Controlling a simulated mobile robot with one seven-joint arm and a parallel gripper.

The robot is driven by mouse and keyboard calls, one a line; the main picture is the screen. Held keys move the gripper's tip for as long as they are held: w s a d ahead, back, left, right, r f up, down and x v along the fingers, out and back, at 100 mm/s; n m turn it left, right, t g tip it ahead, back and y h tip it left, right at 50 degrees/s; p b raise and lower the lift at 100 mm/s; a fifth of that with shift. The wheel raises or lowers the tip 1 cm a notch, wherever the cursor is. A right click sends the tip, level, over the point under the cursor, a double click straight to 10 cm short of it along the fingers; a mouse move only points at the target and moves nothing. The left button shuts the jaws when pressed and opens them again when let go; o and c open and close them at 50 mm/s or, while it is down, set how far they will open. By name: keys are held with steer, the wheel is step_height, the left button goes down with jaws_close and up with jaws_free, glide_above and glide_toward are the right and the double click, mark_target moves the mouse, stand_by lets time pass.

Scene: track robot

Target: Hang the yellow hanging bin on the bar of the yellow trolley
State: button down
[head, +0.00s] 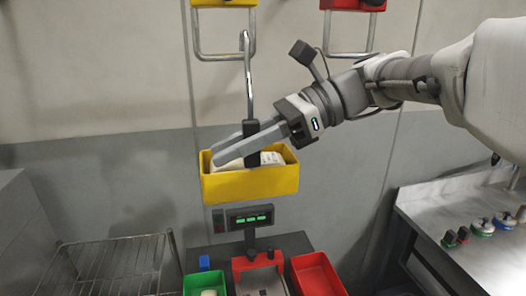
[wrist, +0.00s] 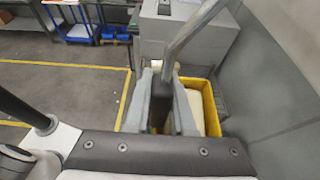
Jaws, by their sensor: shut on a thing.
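The yellow hanging bin (head: 250,184) hangs level below my gripper (head: 228,150), with pale packages inside. Its grey metal hook (head: 248,75) rises from a black grip block (head: 252,143), which my gripper is shut on. The yellow trolley (head: 224,3) is cut off by the top edge; its square grey bar loop (head: 222,56) hangs below. The hook's curved tip is beside the loop's right side in the picture; I cannot tell whether they touch. In the wrist view, the bin (wrist: 210,108) and its hook rod (wrist: 190,32) show around my fingers (wrist: 168,105).
A red trolley (head: 352,4) with a similar bar loop (head: 352,45) is to the right. Below are a scale display (head: 250,217), a red bin (head: 318,274), a green bin (head: 191,285) and a wire rack (head: 108,262). A metal workbench (head: 425,208) stands at right.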

steer(key=shift+w+a+p, duration=0.1)
steer(key=shift+w+a, duration=0.25)
steer(key=shift+w, duration=0.95)
steer(key=shift+w+a+p, duration=0.1)
steer(key=shift+w+a, duration=0.2)
steer(key=shift+w, duration=1.05)
steer(key=shift+w+a+p, duration=0.1)
steer(key=shift+w+a, duration=0.25)
steer(key=shift+w, duration=0.95)
steer(key=shift+s+f+b, duration=0.1)
steer(key=shift+f+b, duration=0.45)
steer(key=shift+f, duration=0.6)
steer(key=c, duration=0.7)
jaws_free()
steer(key=shift+f, duration=0.1)
